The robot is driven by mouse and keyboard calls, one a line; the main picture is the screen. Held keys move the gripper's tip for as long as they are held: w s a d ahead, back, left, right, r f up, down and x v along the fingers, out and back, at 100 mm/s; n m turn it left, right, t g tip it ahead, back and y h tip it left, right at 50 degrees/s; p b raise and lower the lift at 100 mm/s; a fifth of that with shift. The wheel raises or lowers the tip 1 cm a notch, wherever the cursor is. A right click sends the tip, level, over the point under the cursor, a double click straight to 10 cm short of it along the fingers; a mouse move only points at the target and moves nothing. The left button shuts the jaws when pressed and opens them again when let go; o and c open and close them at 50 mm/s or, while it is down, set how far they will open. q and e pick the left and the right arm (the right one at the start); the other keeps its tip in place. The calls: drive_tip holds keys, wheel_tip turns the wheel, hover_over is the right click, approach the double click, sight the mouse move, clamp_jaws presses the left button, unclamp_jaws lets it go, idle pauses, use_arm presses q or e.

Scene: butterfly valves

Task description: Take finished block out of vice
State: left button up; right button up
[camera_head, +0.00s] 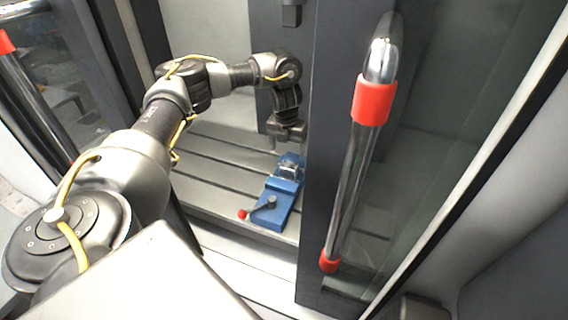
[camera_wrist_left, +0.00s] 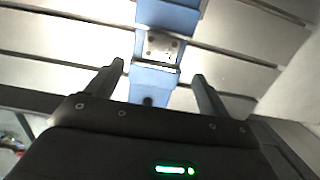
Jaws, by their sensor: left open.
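A blue vice (camera_head: 272,212) stands on the slotted machine bed inside the open enclosure. A small silver block (camera_head: 289,168) sits between its jaws at the far end. In the left wrist view the block (camera_wrist_left: 163,46) shows holes in its top, with blue vice parts (camera_wrist_left: 153,82) on both sides of it. My left gripper (camera_head: 287,140) points down above the block, apart from it. In the left wrist view its two fingers (camera_wrist_left: 158,76) are spread and empty, with the vice between and beyond them. My right gripper is not in view.
The vice handle has a red knob (camera_head: 242,214) at the near left. A dark door with a chrome, red-ended handle (camera_head: 352,185) stands just right of the vice and my gripper. The slotted bed (camera_head: 215,180) left of the vice is clear.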

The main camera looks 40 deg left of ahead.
sight(289, 165)
use_arm(q)
drive_tip(key=shift+w+a+f+b, duration=0.1)
drive_tip(key=shift+w+f+b, duration=0.1)
drive_tip(key=shift+f, duration=1.35)
drive_tip(key=shift+w+f+b, duration=0.15)
drive_tip(key=shift+w+f, duration=0.05)
drive_tip(key=shift+f, duration=1.35)
drive_tip(key=shift+w+a+f, duration=0.1)
drive_tip(key=shift+w+f, duration=0.1)
drive_tip(key=shift+f, duration=0.95)
drive_tip(key=shift+w+a+f, duration=0.1)
drive_tip(key=shift+w+f, duration=0.1)
drive_tip(key=shift+f, duration=0.95)
drive_tip(key=shift+r, duration=0.1)
drive_tip(key=shift+c, duration=0.4)
drive_tip(key=c, duration=1.2)
